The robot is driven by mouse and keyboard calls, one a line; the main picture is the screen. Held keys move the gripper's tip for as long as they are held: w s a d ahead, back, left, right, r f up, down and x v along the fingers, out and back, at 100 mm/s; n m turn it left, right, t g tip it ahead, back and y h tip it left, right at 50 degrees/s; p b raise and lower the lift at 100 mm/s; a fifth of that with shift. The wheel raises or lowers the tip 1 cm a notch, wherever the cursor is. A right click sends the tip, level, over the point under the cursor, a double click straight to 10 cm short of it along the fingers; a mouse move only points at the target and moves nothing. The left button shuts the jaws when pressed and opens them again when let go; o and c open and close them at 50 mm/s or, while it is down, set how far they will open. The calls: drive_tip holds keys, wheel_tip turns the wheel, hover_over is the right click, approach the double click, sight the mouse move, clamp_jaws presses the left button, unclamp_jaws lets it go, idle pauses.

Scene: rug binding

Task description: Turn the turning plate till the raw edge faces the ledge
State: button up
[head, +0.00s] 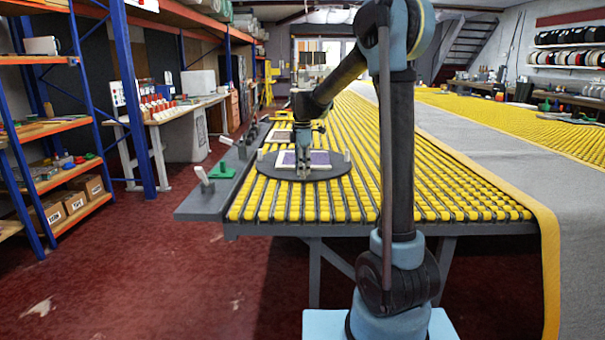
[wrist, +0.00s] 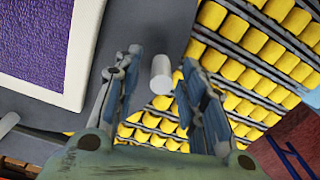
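The turning plate (head: 330,170) is a dark round disc on the yellow roller table, with white pegs near its rim. On it lies a purple rug piece (head: 320,157) with a pale border; it also shows at the upper left of the wrist view (wrist: 45,40). I cannot tell which side is the raw edge. The grey ledge (head: 215,198) runs along the table's left side. My gripper (head: 303,172) points down over the plate. In the wrist view it (wrist: 160,95) is open, with a white peg (wrist: 161,74) between its fingers' lines, not visibly touching either finger.
A green-based item (head: 222,170) and white-ended levers (head: 204,178) stand on the ledge. A second framed piece (head: 279,135) lies farther back. Yellow rollers (head: 420,165) extend right, and a grey runner with yellow edging (head: 500,180) lies beyond.

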drive_tip(key=shift+f, duration=1.05)
clamp_jaws()
